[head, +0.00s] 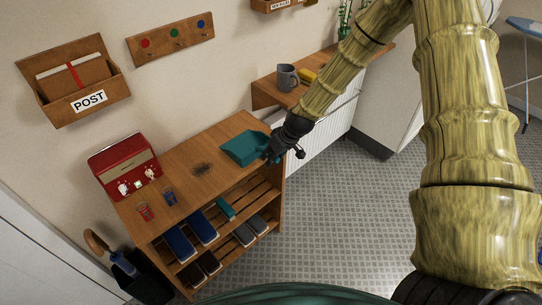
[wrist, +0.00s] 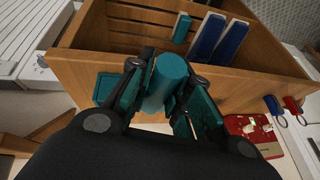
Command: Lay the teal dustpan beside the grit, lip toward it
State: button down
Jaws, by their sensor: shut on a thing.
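The teal dustpan (head: 245,148) is at the right end of the wooden bench top, its wide pan pointing left toward the grit. The grit (head: 202,168) is a dark patch on the bench top, left of the pan with bare wood between. My gripper (head: 283,145) is shut on the dustpan's handle at the bench's right edge. In the wrist view the round teal handle (wrist: 165,82) stands between the fingers, with parts of the pan showing behind them. I cannot tell whether the pan touches the wood. The grit is hidden in the wrist view.
A red case (head: 125,166) with small items and red and blue keys (head: 157,203) occupy the bench's left end. Shoes (head: 190,235) and a teal item (head: 225,208) lie on the slatted shelf below. A grey mug (head: 287,77) stands on the ledge behind.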

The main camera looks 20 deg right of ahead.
jog(key=shift+f, duration=0.15)
jog(key=c, duration=1.3)
grip_release()
